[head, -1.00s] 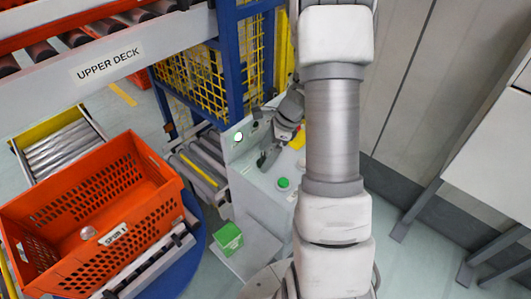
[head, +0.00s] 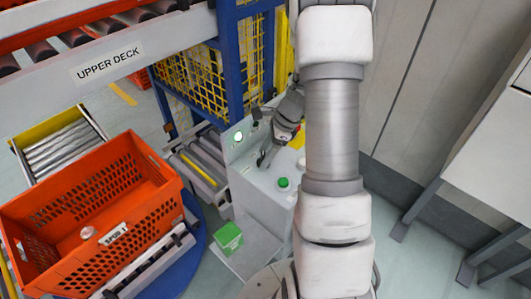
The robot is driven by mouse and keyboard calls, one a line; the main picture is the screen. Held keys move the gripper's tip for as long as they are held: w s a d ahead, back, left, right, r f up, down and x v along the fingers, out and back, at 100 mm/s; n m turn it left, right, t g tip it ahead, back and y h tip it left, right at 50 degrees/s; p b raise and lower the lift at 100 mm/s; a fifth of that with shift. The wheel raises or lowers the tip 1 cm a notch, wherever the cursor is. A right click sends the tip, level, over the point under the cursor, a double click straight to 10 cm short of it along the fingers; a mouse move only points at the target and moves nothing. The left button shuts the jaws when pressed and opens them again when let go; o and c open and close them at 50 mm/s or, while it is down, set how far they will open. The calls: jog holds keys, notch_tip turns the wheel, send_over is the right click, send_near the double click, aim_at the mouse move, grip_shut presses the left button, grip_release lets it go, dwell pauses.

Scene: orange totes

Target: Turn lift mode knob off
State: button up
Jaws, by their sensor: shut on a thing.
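A light grey control console (head: 250,190) stands in the middle of the head view. Its upright back panel carries a round white-green lit button (head: 238,136) and a small dark knob (head: 256,113) to the right of it. A green button (head: 283,182) sits on the sloped top. My gripper (head: 263,158) is at the console, its dark fingers low in front of the back panel. What lies between the fingers is too small to make out, and my arm hides the console's right side. I cannot tell which control is the lift mode knob.
An orange tote (head: 150,215) labelled "SPUR 1" holds a small pale object (head: 88,233), left of the console. A green box (head: 229,237) sits on a low grey shelf. A blue frame with yellow mesh (head: 190,75) rises behind. A white table (head: 495,160) stands at right.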

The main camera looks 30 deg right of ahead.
jog(key=n, duration=0.2)
jog(key=n+g, duration=0.1)
jog(key=n, duration=0.1)
jog(key=shift+w+g, duration=0.2)
jog(key=shift+g, duration=0.1)
jog(key=shift+n+g+b, duration=0.5)
jog(key=shift+n+g, duration=0.3)
jog(key=shift+n, duration=1.4)
jog(key=o, duration=1.4)
jog(key=shift+r, duration=0.1)
